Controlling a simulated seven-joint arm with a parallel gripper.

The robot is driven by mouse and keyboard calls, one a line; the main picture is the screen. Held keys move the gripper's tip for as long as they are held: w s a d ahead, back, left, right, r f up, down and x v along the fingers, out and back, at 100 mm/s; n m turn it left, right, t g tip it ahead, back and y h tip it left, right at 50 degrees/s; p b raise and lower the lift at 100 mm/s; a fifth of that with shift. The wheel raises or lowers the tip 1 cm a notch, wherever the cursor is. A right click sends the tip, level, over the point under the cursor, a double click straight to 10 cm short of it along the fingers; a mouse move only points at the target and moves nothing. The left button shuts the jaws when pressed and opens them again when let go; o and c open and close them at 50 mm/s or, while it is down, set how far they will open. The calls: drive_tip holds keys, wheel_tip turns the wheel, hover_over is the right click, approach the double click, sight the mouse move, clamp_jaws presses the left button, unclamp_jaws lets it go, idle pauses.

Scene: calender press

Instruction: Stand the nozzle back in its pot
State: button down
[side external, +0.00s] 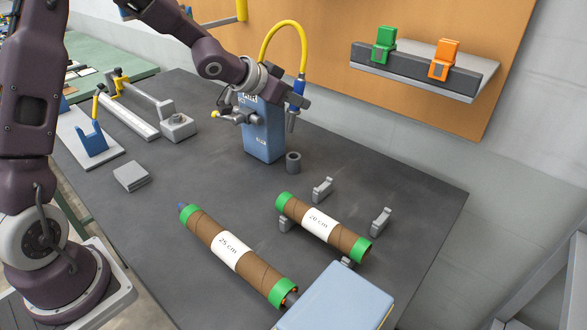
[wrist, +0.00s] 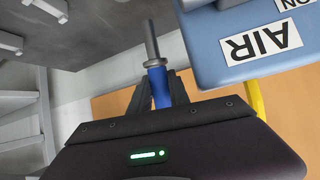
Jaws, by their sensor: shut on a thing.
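The nozzle has a blue body (side external: 297,96) and a thin grey tip, and a yellow hose (side external: 283,28) arches from its top. My gripper (side external: 299,101) is shut on the blue body. The nozzle hangs nearly upright, tip down. The pot (side external: 293,163) is a small dark grey cylinder on the table, below the nozzle; the tip appears above its rim, apart from it. In the wrist view, the nozzle (wrist: 159,84) sits between my gripper's fingers (wrist: 160,95), its grey tip pointing away. I cannot make out the pot in the wrist view.
The blue AIR box (side external: 263,130) stands close to the left of the nozzle; it also shows in the wrist view (wrist: 215,50). Two cardboard rolls (side external: 235,253) (side external: 322,227) with green ends lie in front, with grey cradles (side external: 381,222) nearby.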

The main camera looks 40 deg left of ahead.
drive_tip(key=shift+s+d+m+t+h, duration=0.3)
drive_tip(key=shift+s+d+t+h, duration=0.05)
drive_tip(key=shift+s+t+h, duration=0.25)
drive_tip(key=shift+m+t+h, duration=0.3)
drive_tip(key=shift+t+h, duration=0.2)
drive_tip(key=shift+h, duration=0.1)
drive_tip(key=f, duration=0.3)
drive_tip(key=s+f, duration=0.1)
drive_tip(key=f, duration=0.5)
drive_tip(key=shift+s+d+f, duration=0.15)
drive_tip(key=shift+d+f, duration=0.05)
drive_tip(key=shift+d, duration=0.15)
drive_tip(key=shift+f, duration=0.1)
drive_tip(key=c, duration=1.2)
unclamp_jaws()
drive_tip(key=shift+c, duration=0.2)
